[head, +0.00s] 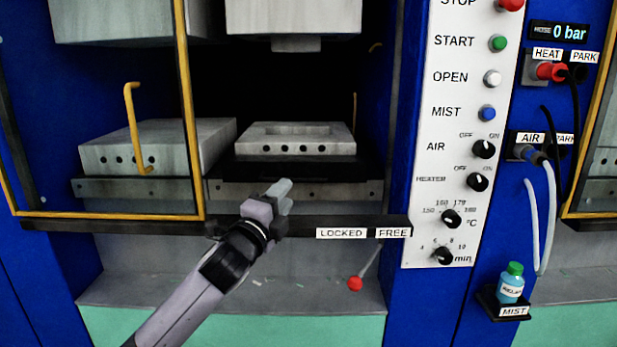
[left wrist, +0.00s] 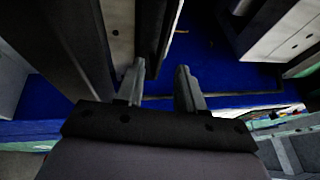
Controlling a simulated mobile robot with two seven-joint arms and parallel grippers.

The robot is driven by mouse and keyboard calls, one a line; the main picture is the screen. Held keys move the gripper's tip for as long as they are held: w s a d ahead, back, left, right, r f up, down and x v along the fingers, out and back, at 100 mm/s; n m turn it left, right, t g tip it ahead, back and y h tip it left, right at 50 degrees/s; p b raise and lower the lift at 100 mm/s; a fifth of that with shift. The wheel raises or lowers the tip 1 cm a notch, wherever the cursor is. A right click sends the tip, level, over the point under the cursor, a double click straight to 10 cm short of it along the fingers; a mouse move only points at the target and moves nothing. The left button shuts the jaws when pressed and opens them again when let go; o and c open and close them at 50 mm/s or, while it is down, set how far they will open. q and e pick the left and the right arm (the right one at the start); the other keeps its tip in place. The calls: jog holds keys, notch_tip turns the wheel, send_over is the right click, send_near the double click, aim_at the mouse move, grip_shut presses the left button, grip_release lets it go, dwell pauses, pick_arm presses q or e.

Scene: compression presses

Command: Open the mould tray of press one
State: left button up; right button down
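The press shows in the head view with a pale mould block (head: 296,142) on a dark tray plate (head: 238,170) inside its opening. An upper block (head: 293,15) hangs above, with a wide gap between. My left gripper (head: 284,190) is in front of the tray, a little below its front edge; contact cannot be told. In the left wrist view its two fingers (left wrist: 160,85) stand apart with nothing visible between them. My right gripper is not in view.
A yellow-framed guard (head: 190,110) with a yellow handle (head: 131,110) covers the left of the opening, before another block (head: 145,148). A dark rail (head: 130,224) crosses below. The control panel (head: 455,130) is right. A MIST bottle (head: 511,284) stands at lower right.

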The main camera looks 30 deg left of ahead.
aim_at(296, 182)
pick_arm(q)
jog(key=shift+p+x, duration=0.7)
jog(key=shift+x, duration=2.8)
jog(key=shift+d+r, duration=0.1)
grip_shut()
